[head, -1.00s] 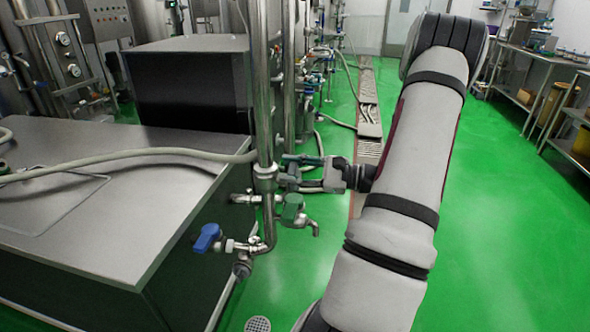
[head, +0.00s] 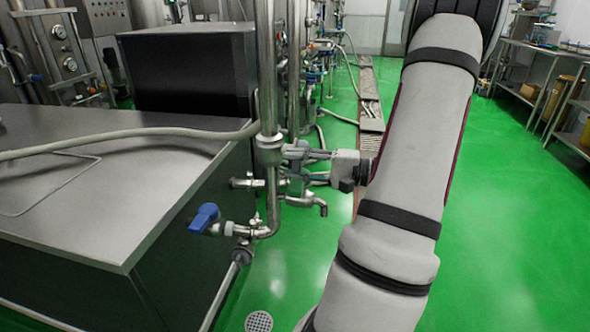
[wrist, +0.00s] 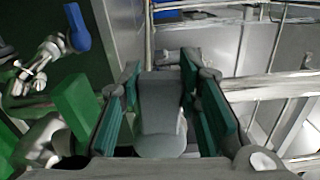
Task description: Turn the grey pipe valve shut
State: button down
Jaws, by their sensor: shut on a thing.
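The grey valve handle (wrist: 160,112) sits between the teal-padded fingers of my gripper (wrist: 163,90) in the wrist view. My gripper is shut on it, one finger on each side. In the head view my gripper (head: 293,153) reaches in from the right, beside the upright steel pipe (head: 268,100). There the grey handle is hidden or too small to make out. Its exact angle to the pipe cannot be told.
A green valve handle (wrist: 78,104) is close to my left finger in the wrist view. A blue valve handle (head: 203,218) is lower left on the same pipework. A steel-topped cabinet (head: 90,215) stands left. Green floor (head: 490,220) is open at right.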

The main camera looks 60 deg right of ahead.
jog(key=shift+f+n+b, duration=0.6)
jog(key=shift+b, duration=0.2)
jog(key=c, duration=1.2)
grip_release()
jog(key=shift+o, duration=0.2)
jog(key=v, duration=1.2)
jog(key=shift+a, duration=0.1)
